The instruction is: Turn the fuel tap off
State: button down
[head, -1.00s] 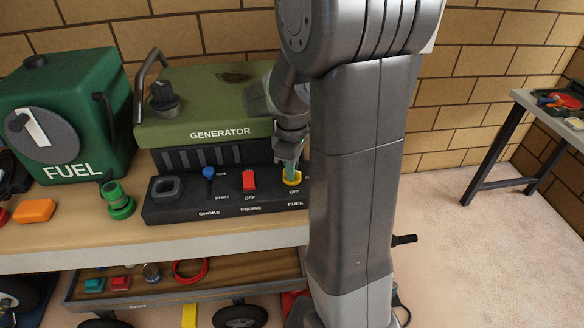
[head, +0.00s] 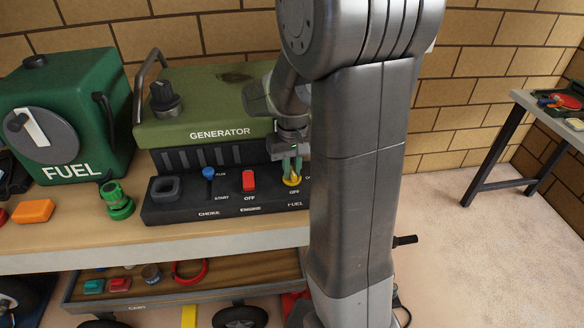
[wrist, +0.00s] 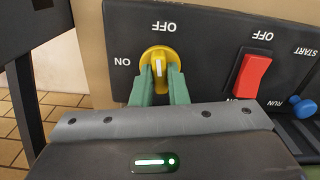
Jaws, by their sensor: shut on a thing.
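The fuel tap is a yellow round knob (wrist: 159,54) with a white line on its raised grip, on the generator's black control panel (wrist: 205,75). In the wrist view, OFF is printed above the knob and ON to its left, both upside down. The white line runs nearly straight up and down, in line with OFF. My gripper (wrist: 161,82) has its green fingers on either side of the knob's grip, shut on it. In the head view the knob (head: 292,181) shows at the panel's right end, under my gripper (head: 291,168), partly covered by the fingers.
Close beside the knob is the red engine switch (head: 249,181), with the blue choke knob (head: 208,173) farther left. The green fuel can (head: 75,105) stands left of the generator (head: 205,110) on the bench (head: 200,238). My arm hides the panel's right end.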

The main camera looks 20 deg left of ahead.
aim_at(292, 171)
jog(key=shift+m, duration=1)
jog(key=c, duration=1.4)
grip_release()
jog(key=shift+c, duration=0.2)
notch_tip(292, 171, up, 14)
jog(key=shift+b, duration=0.4)
jog(key=shift+f, duration=0.1)
notch_tip(292, 171, down, 14)
jog(key=shift+r+p, duration=0.1)
jog(key=shift+p, duration=0.25)
